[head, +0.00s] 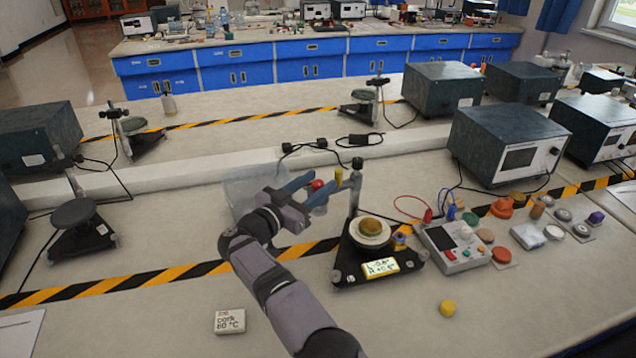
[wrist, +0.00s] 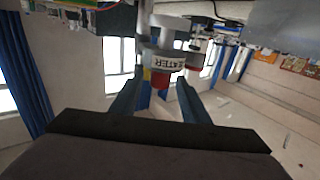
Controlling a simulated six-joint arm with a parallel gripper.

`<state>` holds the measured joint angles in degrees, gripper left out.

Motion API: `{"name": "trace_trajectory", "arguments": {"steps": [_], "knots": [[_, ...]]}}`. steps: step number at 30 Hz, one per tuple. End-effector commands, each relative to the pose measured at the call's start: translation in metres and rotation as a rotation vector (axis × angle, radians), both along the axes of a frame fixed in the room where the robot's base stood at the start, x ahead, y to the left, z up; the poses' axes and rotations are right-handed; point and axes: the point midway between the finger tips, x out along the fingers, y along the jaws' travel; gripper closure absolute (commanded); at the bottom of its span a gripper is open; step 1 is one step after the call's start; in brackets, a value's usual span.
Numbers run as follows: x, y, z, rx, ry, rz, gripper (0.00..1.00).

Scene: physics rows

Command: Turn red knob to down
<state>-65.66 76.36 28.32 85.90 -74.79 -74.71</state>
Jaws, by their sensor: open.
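A red knob-like part (head: 317,184) shows in the head view between the two blue fingers of my gripper (head: 324,181). In the wrist view a red end (wrist: 160,81) shows between the fingertips (wrist: 160,76), below a white cylinder (wrist: 165,60) with black lettering that seems to end in "EATER". My gripper is open, with one finger on each side of the red part. I cannot tell whether either finger touches it. Which way the knob points is too small to tell.
A yellow post (head: 338,177) stands close by my fingertips. A black stand with a round top (head: 370,231) and a grey meter box (head: 452,244) are to the right. A clear box (head: 240,187) is behind my arm.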

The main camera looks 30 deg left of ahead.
Motion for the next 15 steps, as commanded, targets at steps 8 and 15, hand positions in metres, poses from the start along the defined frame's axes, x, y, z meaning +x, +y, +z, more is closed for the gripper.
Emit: {"name": "trace_trajectory", "arguments": {"steps": [8,15], "knots": [[-0.028,0.005,-0.001,0.0,-0.001,0.003,0.58],[-0.057,0.009,0.0,0.002,-0.002,0.003,0.58]]}}
